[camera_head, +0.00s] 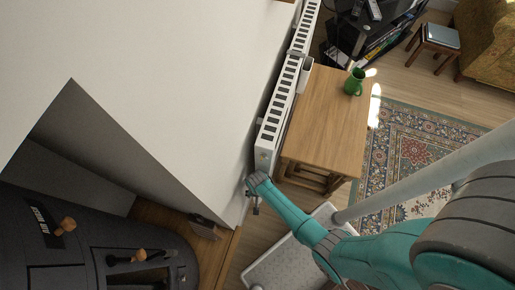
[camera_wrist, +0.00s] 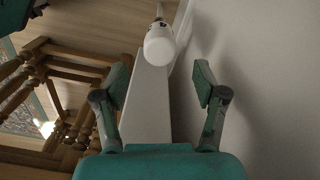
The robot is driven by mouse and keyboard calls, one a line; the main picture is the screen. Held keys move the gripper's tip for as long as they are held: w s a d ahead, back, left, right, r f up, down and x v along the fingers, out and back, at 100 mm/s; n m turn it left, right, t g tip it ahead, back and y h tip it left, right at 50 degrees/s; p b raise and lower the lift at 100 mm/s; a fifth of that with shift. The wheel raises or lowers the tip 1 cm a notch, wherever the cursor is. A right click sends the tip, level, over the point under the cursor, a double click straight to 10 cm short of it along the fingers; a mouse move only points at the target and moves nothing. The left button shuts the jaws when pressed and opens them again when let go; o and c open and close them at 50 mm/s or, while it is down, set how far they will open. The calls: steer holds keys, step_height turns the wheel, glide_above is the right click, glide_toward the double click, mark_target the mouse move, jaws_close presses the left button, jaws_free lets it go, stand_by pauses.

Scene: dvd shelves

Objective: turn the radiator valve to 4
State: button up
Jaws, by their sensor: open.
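The white radiator valve (camera_wrist: 158,46) shows in the wrist view as a rounded knob near the top middle, beyond the fingertips. My gripper (camera_wrist: 160,82) is open, with one finger on each side of the view and nothing held. The valve lies roughly in line with the gap between the fingers and appears apart from them. Its number markings are too small to read. In the head view my gripper (camera_head: 252,184) is at the near end of the white radiator (camera_head: 267,145), by the wall. I cannot make out the valve clearly there.
The wall (camera_wrist: 265,80) is close on the right. A dark stove (camera_head: 90,240) stands lower left.

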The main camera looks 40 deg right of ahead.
steer(key=shift+f, duration=4.2)
steer(key=c, duration=1.2)
steer(key=shift+o, duration=0.2)
steer(key=shift+n, duration=0.3)
